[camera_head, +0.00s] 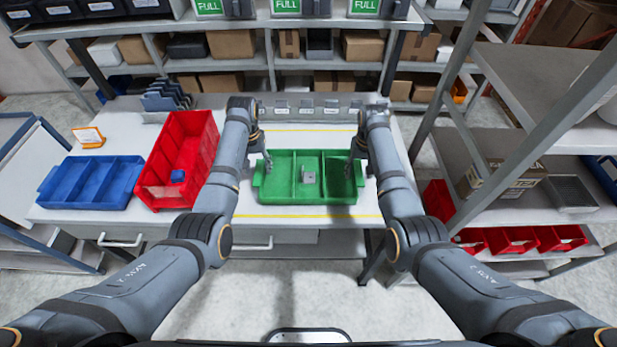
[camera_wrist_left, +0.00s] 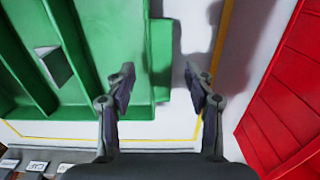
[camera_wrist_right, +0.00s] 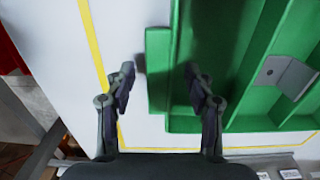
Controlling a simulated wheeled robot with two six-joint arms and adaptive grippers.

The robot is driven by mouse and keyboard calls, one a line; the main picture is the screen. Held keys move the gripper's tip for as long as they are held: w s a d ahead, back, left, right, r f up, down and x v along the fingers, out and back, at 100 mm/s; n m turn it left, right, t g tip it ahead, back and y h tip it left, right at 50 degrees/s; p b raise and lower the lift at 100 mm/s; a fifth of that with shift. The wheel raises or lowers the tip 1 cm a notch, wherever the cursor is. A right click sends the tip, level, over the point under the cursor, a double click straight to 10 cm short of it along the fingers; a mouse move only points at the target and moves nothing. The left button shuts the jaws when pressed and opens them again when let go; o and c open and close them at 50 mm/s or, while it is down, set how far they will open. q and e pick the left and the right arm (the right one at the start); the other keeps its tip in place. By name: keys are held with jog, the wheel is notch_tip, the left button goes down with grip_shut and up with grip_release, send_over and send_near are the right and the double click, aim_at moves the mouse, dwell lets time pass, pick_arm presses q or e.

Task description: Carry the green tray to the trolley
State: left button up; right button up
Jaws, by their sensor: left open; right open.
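The green tray (camera_head: 282,197) lies on the white table between yellow lines. It has three compartments, and a small grey metal piece (camera_head: 308,179) is in the middle one. My left gripper (camera_head: 262,165) is open at the tray's left end; in the left wrist view its fingers (camera_wrist_left: 160,73) are on either side of the end handle. My right gripper (camera_head: 355,160) is open at the right end; in the right wrist view its fingers (camera_wrist_right: 159,72) straddle that handle. A blue-framed grey unit (camera_head: 22,165) at the far left may be the trolley; its wheels are not visible.
A red bin (camera_head: 205,165) holding a small blue item stands left of the tray, with a blue divided tray (camera_head: 91,183) beyond it. Grey dispensers (camera_head: 308,108) line the table's back. A shelf rack (camera_head: 520,130) with a box and red bins stands close on the right.

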pick_arm(q)
jog(key=shift+w+f, duration=0.1)
jog(key=shift+f, duration=0.65)
pick_arm(e)
jog(key=shift+w+f, duration=0.1)
jog(key=shift+f, duration=0.7)
pick_arm(q)
jog(key=shift+w+f, duration=0.1)
jog(key=shift+f, duration=0.15)
pick_arm(e)
jog(key=shift+w+f, duration=0.15)
jog(key=shift+f, duration=0.05)
pick_arm(q)
jog(key=shift+r, duration=0.1)
jog(key=shift+c, duration=0.2)
pick_arm(e)
jog(key=shift+r, duration=0.1)
jog(key=shift+c, duration=0.2)
pick_arm(q)
jog(key=shift+c, duration=1)
pick_arm(e)
jog(key=shift+c, duration=1)
pick_arm(q)
grip_shut()
pick_arm(e)
grip_shut()
